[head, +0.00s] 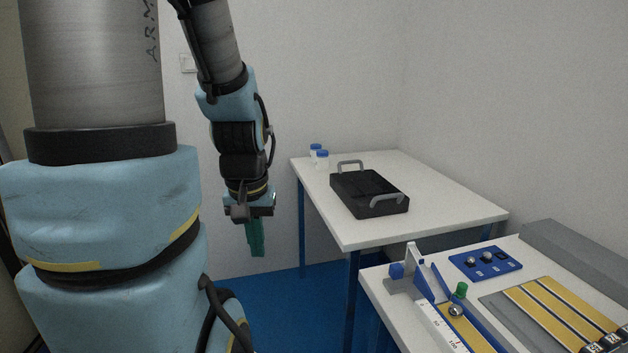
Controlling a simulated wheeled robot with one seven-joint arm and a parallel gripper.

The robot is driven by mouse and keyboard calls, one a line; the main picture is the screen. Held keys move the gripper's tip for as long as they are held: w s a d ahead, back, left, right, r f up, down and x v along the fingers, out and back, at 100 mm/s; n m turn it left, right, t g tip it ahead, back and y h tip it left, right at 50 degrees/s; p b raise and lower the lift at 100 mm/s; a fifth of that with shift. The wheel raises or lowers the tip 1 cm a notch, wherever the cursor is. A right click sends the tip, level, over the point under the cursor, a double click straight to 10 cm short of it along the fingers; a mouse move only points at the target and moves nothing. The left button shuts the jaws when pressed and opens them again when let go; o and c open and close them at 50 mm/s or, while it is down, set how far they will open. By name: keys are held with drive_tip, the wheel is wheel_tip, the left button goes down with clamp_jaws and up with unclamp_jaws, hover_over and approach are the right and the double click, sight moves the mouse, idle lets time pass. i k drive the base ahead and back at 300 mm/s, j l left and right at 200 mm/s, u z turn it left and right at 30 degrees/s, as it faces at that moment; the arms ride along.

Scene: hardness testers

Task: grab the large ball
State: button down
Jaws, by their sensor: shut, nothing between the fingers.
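A small blue holder plate (485,262) lies on the near right table. Shiny steel balls sit on it; the leftmost ball (472,263) and the one beside it (487,256) are the clearest. Another steel ball (456,310) sits on the blue-sided ramp device (438,290) in front of the plate. Which ball is largest is hard to tell at this size. My gripper (256,240), with green fingers, hangs pointing down to the left of both tables, well apart from the balls. It is shut and empty.
A black tray with grey handles (369,193) and two blue-capped bottles (319,156) stand on the far white table (450,200). Yellow-striped strips (560,310) and a long grey block (575,255) lie on the near table. Blue floor (290,310) shows below my gripper.

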sight(454, 311)
drive_tip(key=z, duration=1.35)
